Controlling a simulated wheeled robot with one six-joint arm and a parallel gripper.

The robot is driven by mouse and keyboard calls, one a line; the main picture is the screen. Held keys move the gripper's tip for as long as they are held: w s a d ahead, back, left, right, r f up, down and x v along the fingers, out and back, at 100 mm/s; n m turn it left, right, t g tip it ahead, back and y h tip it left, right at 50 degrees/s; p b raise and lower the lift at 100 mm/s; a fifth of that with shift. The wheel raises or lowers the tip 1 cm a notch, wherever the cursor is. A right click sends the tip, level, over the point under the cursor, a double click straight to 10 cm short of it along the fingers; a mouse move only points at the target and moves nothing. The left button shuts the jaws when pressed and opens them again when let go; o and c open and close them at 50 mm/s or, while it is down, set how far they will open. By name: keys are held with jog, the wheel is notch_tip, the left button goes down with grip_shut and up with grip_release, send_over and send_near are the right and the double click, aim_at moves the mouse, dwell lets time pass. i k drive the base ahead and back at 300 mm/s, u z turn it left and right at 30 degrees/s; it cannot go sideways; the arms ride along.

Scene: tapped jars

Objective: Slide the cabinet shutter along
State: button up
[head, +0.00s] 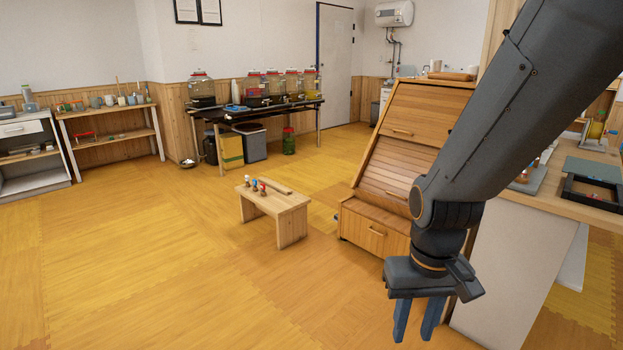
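The wooden cabinet (372,215) stands right of centre, with a slanted front. Its slatted shutter (398,172) covers the middle of that front, below a flat upper panel with a handle (402,132). Another handle (396,195) shows near the shutter's lower edge, and a drawer front (370,236) lies below. My gripper (417,319) points down in front of the cabinet's lower right, its two blue fingers apart and nothing seen between them. It appears clear of the shutter. My arm hides the cabinet's right side and part of the shutter's right end.
A low wooden bench (275,213) with small bottles stands left of the cabinet. A counter (560,200) with trays is at the right. A dark table (255,112) bears several tapped jars at the back. The floor (150,270) at front left is clear.

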aim_at(393, 166)
jog(key=u, duration=0.3)
jog(key=i, duration=1.85)
jog(key=z, duration=0.5)
jog(key=i, duration=1.4)
jog(key=z, duration=1.1)
jog(key=i, duration=0.55)
jog(key=z, duration=0.2)
